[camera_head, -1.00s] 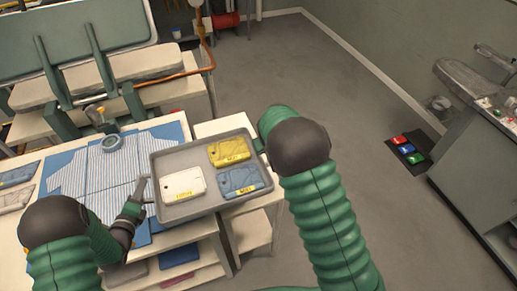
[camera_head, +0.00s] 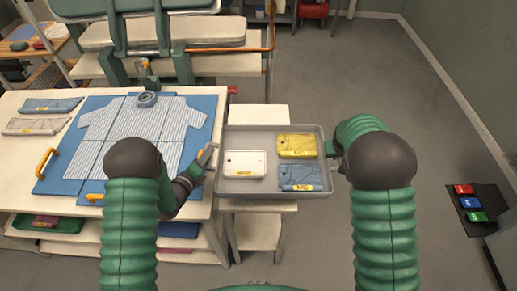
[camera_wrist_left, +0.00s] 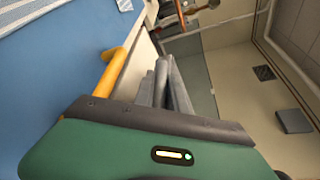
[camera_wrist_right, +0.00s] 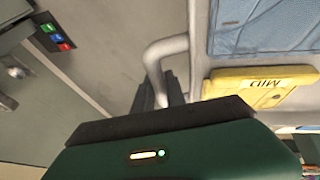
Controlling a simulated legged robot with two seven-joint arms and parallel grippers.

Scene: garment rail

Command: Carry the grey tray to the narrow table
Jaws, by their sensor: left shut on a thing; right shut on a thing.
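The grey tray (camera_head: 240,190) is between my two arms in the head view, over the narrow white table (camera_head: 258,115). It carries a white, a yellow (camera_head: 297,145) and a blue folded garment pack. I cannot tell whether its underside touches the table. My left gripper (camera_head: 208,158) is shut at the tray's left side; its closed fingers show in the left wrist view (camera_wrist_left: 168,80). My right gripper (camera_head: 334,149) is shut on the tray's right side. In the right wrist view, the tray's grey handle (camera_wrist_right: 160,55) runs into the dark fingers.
A wide white table (camera_head: 20,190) with a blue board (camera_head: 60,170) and striped shirt stands at left, close to the tray. An ironing-board rack (camera_head: 200,35) stands behind. Floor to the right is open, except a dark mat (camera_head: 480,210) with coloured blocks.

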